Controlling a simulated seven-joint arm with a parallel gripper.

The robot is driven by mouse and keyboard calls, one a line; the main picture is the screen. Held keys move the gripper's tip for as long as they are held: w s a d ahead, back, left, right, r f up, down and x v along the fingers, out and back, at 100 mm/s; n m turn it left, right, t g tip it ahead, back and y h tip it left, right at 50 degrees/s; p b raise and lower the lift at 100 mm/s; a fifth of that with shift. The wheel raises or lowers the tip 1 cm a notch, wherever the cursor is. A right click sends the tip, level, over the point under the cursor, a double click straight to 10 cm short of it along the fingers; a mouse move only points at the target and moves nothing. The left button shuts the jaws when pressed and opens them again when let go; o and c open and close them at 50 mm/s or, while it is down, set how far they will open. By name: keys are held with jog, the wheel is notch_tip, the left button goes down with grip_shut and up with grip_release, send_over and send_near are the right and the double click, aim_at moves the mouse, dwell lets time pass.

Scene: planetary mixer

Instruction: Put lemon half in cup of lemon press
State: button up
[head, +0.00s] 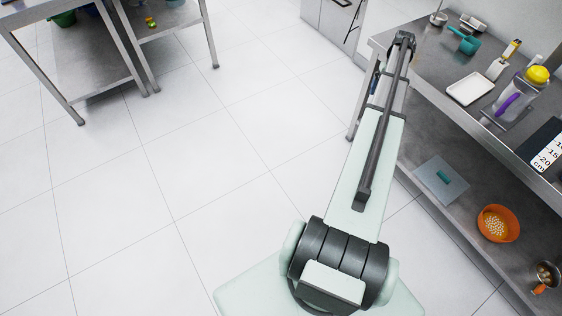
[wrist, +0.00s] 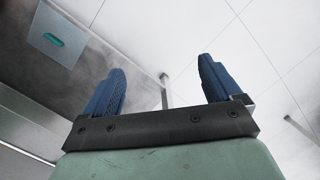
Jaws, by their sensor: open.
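My gripper (wrist: 162,72) is open, with two blue fingers wide apart and nothing between them in the wrist view. It points down past the steel table toward the floor and lower shelf. In the head view my arm hides most of it. A yellow rounded thing (head: 538,74), possibly the lemon half, shows on the tabletop at the far right, well away from my gripper. Beside it is a grey and clear device with a purple handle (head: 508,104), possibly the lemon press. Its cup cannot be made out. Neither shows in the wrist view.
The steel table (head: 440,75) also holds a white tray (head: 470,89), a teal scoop (head: 465,41) and a black board with a scale (head: 545,150). Its lower shelf bears a grey board (head: 441,181), an orange bowl (head: 498,224) and a small pan (head: 546,274). Open floor lies left.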

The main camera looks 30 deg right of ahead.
jog(key=w+a+f+n+g, duration=0.1)
jog(key=a+f, duration=0.6)
jog(key=a, duration=0.6)
jog(key=a+f+n+g, duration=0.1)
jog(key=a+f, duration=0.6)
jog(key=a, duration=0.6)
jog(key=w+a+f+n+g, duration=0.1)
jog(key=a+f+n, duration=0.1)
jog(key=a+f, duration=0.75)
jog(key=s+a+f, duration=0.1)
jog(key=s+a, duration=0.2)
jog(key=a, duration=0.3)
jog(key=s+a+f+n+g, duration=0.1)
jog(key=s+a, duration=0.2)
jog(key=a, duration=0.3)
jog(key=s+a+f, duration=0.1)
jog(key=s+a, duration=0.2)
jog(key=a, duration=0.3)
jog(key=s+a+f+n+h, duration=0.1)
jog(key=s+a, duration=0.4)
jog(key=s, duration=0.3)
jog(key=s+a+f+n+g, duration=0.1)
jog(key=s+a, duration=0.5)
jog(key=s, duration=0.2)
jog(key=shift+n+g+h, duration=0.3)
jog(key=shift+n+h, duration=0.1)
